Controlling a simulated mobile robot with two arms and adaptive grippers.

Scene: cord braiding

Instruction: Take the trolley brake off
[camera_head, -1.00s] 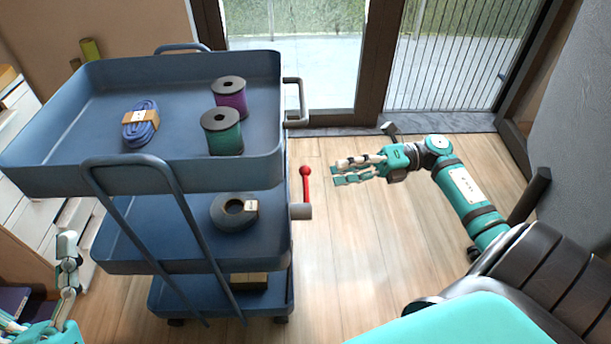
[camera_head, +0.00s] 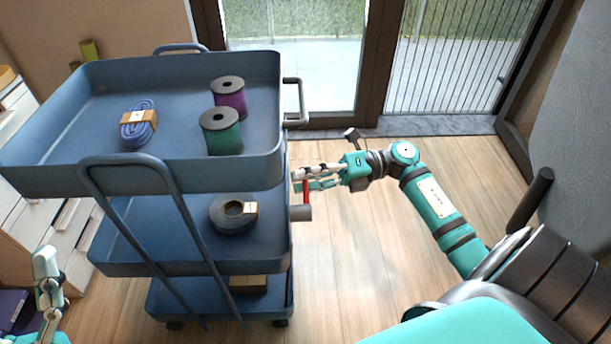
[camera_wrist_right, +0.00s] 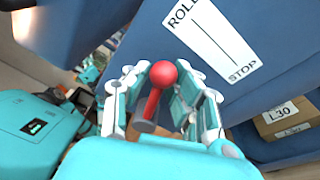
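The blue trolley (camera_head: 190,172) stands at the left of the head view. Its red brake lever (camera_head: 307,192) rises from a grey hub (camera_head: 300,213) on the trolley's right side; my fingers hide its knob there. My right gripper (camera_head: 304,179) is at the lever's upper part. In the right wrist view, the lever's red ball knob (camera_wrist_right: 162,73) sits between the spread fingers of my right gripper (camera_wrist_right: 160,98), with gaps beside the stem. A white label (camera_wrist_right: 213,40) reading "ROLL" and "STOP" is behind it. My left gripper (camera_head: 47,275) is low at the left edge, its opening unclear.
The trolley carries a purple spool (camera_head: 229,97), a green spool (camera_head: 220,130), a blue cord bundle (camera_head: 139,124), a dark coil (camera_head: 233,213) and a cardboard box (camera_head: 248,284). A handle (camera_head: 299,102) juts out above the lever. The floor (camera_head: 365,265) right of the trolley is clear.

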